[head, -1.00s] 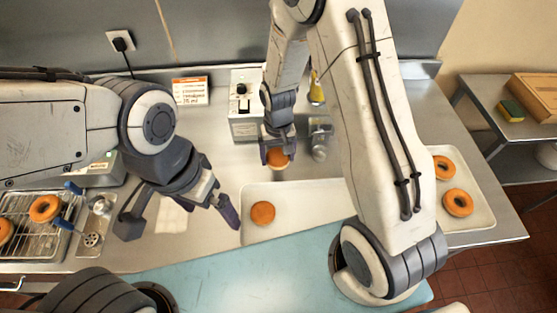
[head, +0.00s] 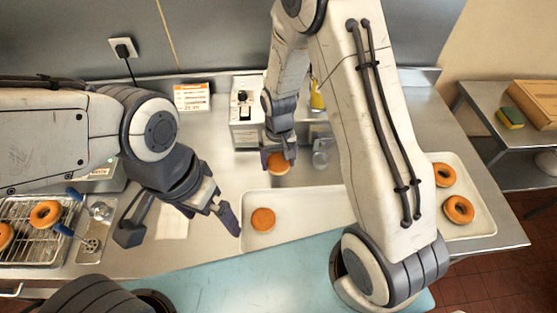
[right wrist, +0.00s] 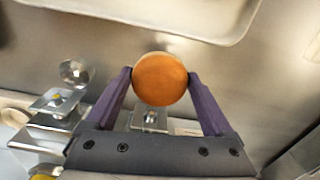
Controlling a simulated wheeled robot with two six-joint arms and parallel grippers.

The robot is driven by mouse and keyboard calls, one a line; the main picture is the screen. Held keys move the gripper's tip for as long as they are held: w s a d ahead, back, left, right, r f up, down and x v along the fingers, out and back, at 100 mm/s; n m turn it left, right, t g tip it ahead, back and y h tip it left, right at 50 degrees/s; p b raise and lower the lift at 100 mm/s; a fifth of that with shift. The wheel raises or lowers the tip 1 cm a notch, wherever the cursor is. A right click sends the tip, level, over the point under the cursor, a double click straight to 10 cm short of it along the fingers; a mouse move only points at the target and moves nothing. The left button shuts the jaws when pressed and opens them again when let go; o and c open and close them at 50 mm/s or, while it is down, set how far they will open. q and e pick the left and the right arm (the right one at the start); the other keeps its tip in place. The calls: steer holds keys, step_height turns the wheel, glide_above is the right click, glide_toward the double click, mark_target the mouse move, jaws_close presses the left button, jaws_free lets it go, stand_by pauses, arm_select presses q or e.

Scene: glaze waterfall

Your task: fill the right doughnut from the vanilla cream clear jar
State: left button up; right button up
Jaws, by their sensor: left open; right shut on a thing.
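My right gripper (head: 277,158) is shut on a doughnut (head: 279,164), holding it by its sides in front of the white machine (head: 245,112). In the right wrist view this doughnut (right wrist: 161,79) sits between both fingers and shows a smooth brown face. A second doughnut (head: 263,219) lies on the pale tray (head: 310,205). I cannot read any cream label. My left gripper (head: 180,222) is open and empty, left of the tray.
A wire rack (head: 35,245) with ring doughnuts is at the left. Another tray (head: 477,218) with two ring doughnuts is at the right, beside my right arm. A sign (head: 191,97) stands at the back.

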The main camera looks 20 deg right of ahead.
steer(key=shift+w+d, duration=0.2)
steer(key=shift+w, duration=0.75)
steer(key=shift+w+d, duration=0.15)
steer(key=shift+w, duration=0.8)
stand_by(1.7)
steer(key=shift+s, duration=0.15)
stand_by(0.4)
steer(key=shift+s+a, duration=0.15)
steer(key=shift+s, duration=0.5)
stand_by(0.9)
steer(key=shift+s+a, duration=0.2)
steer(key=shift+s, duration=0.8)
steer(key=shift+s+a, duration=0.2)
steer(key=shift+s, duration=0.8)
steer(key=shift+r+p, duration=0.1)
steer(key=shift+p, duration=0.2)
steer(key=shift+s+a+r+p, duration=0.1)
steer(key=shift+s+r+p, duration=0.25)
steer(key=shift+r+p, duration=0.25)
steer(key=shift+s+a+r+p, duration=0.1)
steer(key=shift+s+r+p, duration=0.2)
steer(key=shift+r+p, duration=0.25)
steer(key=shift+s+r+p, duration=0.35)
steer(key=shift+r+p, duration=0.05)
steer(key=shift+r, duration=0.35)
